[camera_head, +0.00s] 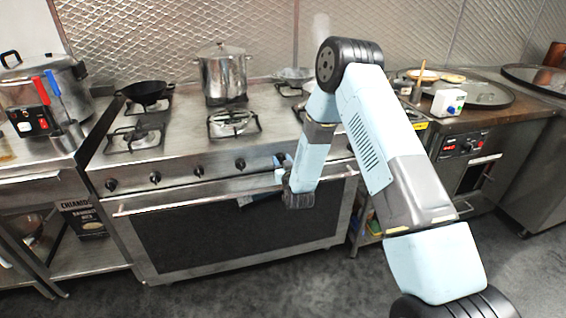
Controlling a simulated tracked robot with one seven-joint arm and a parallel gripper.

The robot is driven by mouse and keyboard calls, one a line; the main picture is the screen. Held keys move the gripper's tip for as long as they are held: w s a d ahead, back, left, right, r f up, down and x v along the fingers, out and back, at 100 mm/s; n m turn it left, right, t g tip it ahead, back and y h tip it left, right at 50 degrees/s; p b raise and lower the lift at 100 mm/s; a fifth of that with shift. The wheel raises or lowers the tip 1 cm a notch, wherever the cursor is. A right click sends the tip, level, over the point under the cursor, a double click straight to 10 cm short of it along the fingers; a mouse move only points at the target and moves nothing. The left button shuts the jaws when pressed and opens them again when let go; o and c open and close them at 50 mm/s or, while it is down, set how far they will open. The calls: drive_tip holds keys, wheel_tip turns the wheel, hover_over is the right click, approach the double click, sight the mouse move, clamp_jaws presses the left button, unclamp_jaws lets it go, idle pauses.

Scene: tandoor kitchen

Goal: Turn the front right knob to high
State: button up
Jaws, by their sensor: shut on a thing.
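The stove (180,160) has a row of black knobs along its front panel. Several show left of my gripper, the closest being a black knob (240,163). My gripper (281,161) is at the right part of this panel, shut on a knob that its fingers mostly hide. The knob's setting cannot be read. My arm comes in from the lower right and covers the right end of the panel and much of the front right burner. No flame is visible.
The oven handle bar (215,193) runs just below the knobs, close to my gripper. A steel pot (223,75) and a black pan (146,92) stand on the back burners. A counter (520,108) with a white box (447,103) is on the right. The floor ahead is clear.

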drive_tip(key=shift+d+m, duration=0.1)
drive_tip(key=shift+m, duration=0.3)
drive_tip(key=shift+c, duration=0.3)
drive_tip(key=m, duration=0.3)
drive_tip(key=shift+d, duration=0.15)
drive_tip(key=m, duration=0.5)
drive_tip(key=shift+w+d+f+m, duration=0.1)
drive_tip(key=shift+m, duration=0.2)
drive_tip(key=shift+f+m, duration=0.15)
drive_tip(key=shift+m, duration=1.9)
drive_tip(key=shift+f+m, duration=0.1)
drive_tip(key=shift+m, duration=1.95)
drive_tip(key=o, duration=1)
drive_tip(key=shift+r, duration=0.1)
